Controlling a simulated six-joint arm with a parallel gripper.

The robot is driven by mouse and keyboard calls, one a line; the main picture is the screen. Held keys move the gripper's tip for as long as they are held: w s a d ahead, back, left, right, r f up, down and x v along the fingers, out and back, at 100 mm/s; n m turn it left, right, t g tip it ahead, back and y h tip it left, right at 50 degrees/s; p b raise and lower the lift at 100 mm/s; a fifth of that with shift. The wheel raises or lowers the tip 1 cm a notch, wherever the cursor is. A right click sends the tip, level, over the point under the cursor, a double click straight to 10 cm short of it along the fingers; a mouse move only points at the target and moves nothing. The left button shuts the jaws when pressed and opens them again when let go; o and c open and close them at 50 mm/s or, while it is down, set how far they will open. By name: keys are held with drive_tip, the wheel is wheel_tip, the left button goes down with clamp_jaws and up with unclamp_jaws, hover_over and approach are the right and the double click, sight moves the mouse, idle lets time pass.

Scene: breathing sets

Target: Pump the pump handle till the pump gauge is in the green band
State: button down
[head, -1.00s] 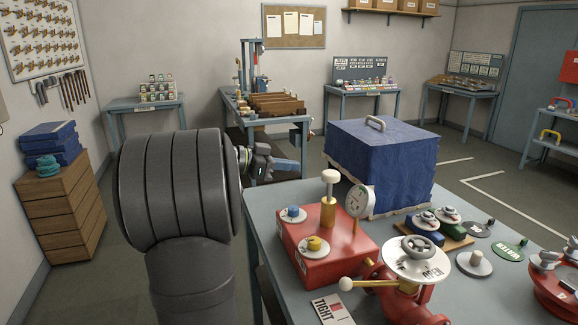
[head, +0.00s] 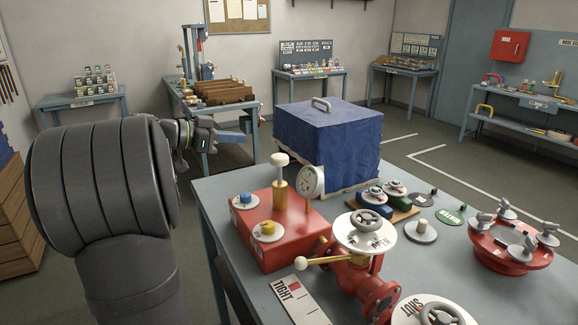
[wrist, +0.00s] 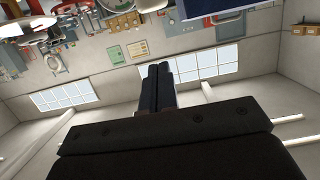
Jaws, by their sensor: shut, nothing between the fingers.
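The pump is a red box (head: 300,240) on the grey-blue table in the head view. The pump handle (head: 280,160), a pale knob on a brass post, stands upright at its back. The round white pump gauge (head: 311,181) stands just right of the handle. Its face is seen at an angle and I cannot read the needle. My gripper (head: 245,140) is left of and behind the handle, apart from it and empty. Its dark fingers (wrist: 157,70) lie together in the wrist view.
A blue knob (head: 244,197) and a yellow knob (head: 267,229) sit on the box. A red valve with a handwheel (head: 366,225) stands to its right. A blue-covered crate (head: 325,140) is behind. A red flange (head: 508,250) is at the right.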

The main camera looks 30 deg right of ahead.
drive_tip(key=shift+r, duration=0.35)
hover_over(279, 159)
drive_tip(key=w+a, duration=0.2)
wheel_tip(279, 159, down, 2)
drive_tip(key=shift+s+d+f, duration=0.1)
drive_tip(key=shift+f, duration=1.05)
drive_tip(key=shift+s+d+f, duration=0.1)
drive_tip(key=shift+f, duration=1)
drive_tip(key=shift+a+f, duration=0.1)
drive_tip(key=shift+f, duration=2.3)
